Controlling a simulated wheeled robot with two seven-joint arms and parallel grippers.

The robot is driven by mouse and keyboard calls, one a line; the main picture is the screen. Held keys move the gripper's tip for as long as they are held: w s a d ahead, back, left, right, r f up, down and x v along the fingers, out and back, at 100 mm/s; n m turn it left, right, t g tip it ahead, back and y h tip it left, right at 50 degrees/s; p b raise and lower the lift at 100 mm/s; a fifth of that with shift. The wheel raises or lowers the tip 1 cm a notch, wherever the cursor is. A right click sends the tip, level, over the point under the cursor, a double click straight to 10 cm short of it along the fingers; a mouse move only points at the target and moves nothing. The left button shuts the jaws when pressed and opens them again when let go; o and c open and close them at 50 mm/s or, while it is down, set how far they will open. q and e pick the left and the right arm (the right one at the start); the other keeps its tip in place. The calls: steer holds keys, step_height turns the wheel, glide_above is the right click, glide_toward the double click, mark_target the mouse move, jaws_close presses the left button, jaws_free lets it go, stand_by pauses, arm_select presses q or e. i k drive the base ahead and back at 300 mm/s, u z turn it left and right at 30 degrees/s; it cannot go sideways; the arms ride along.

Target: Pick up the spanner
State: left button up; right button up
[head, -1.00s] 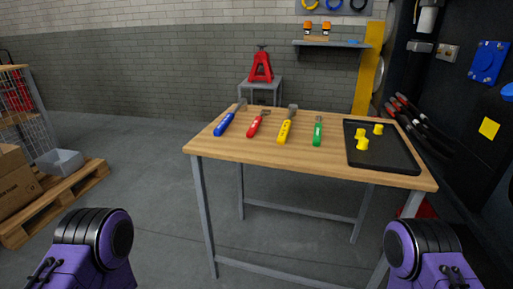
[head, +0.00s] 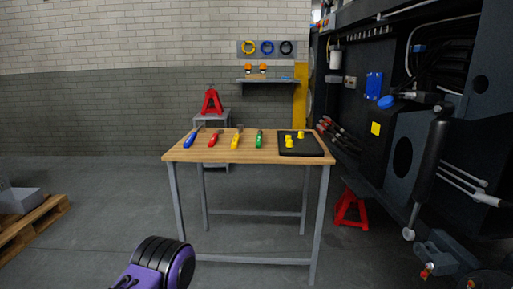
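Four tools lie in a row on the wooden table, with blue (head: 190,140), red (head: 214,139), yellow (head: 236,141) and green (head: 259,140) handles. Their metal ends point to the back of the table. They are too small for me to tell which one is the spanner. The table (head: 222,155) stands ahead of me, some way off. Neither of my grippers is in view. Only a purple and black part of my arm shows at the bottom left, well short of the table.
A black tray (head: 301,150) with yellow pieces (head: 289,141) lies at the table's right end. A red jack stand (head: 212,103) stands on a small grey stand behind. The dark chassis (head: 405,150) and another red stand (head: 351,208) are at the right. The floor before the table is clear.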

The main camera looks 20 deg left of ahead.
mark_target(211, 143)
steer(key=u, duration=1.05)
steer(key=i, duration=0.95)
steer(key=u, duration=0.1)
